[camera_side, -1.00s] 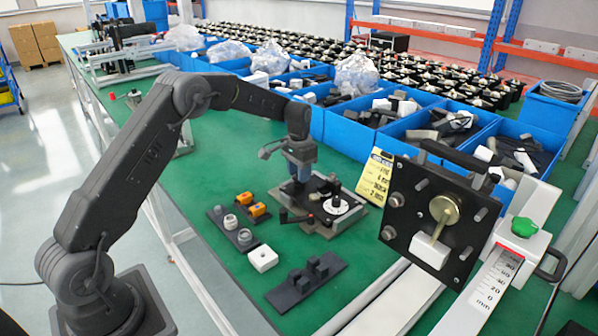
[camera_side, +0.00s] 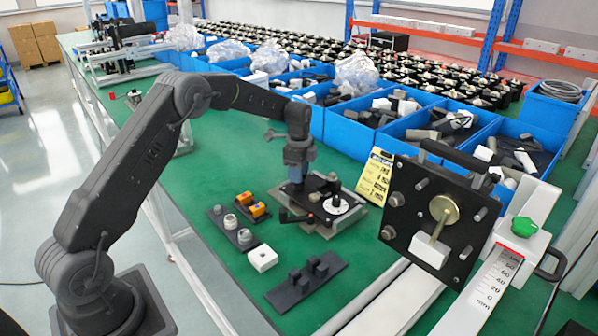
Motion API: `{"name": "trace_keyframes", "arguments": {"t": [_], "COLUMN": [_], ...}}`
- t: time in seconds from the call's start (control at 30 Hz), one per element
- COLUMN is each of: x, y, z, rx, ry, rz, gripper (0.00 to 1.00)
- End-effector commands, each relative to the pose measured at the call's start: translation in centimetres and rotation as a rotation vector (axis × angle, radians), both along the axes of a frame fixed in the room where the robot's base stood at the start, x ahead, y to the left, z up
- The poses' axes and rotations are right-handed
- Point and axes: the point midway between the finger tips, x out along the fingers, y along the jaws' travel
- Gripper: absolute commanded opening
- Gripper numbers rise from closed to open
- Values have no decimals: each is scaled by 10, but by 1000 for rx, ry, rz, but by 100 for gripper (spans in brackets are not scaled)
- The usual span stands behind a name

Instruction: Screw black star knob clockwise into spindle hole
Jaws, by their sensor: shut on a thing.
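The spindle hole is hidden under the gripper. I cannot tell how deep the knob sits. To the right on the same plate is a white dial (camera_side: 336,204) with a dark centre. A black lever (camera_side: 292,217) sticks out at the plate's left front.
Left of the fixture is a dark tray with grey round parts (camera_side: 231,222) and orange blocks (camera_side: 258,210). A white block (camera_side: 262,259) and black bracket (camera_side: 305,281) lie in front. Blue bins (camera_side: 345,133) stand behind; a black panel (camera_side: 437,220) rises at right.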

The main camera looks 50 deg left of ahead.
Motion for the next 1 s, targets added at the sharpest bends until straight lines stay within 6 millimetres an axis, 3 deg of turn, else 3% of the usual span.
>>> {"name": "trace_keyframes", "arguments": {"t": [0.23,0.5,0.53,0.8,1.0], "x": [0,0,0,0,0], "y": [0,-1,0,0,0], "z": [0,0,0,0,0], "rx": [2,1,1,1,1], "ry": [1,1,1,0,0], "rz": [-61,-434,-423,-416,-415], "gripper": [0,0,41,67,68]}}
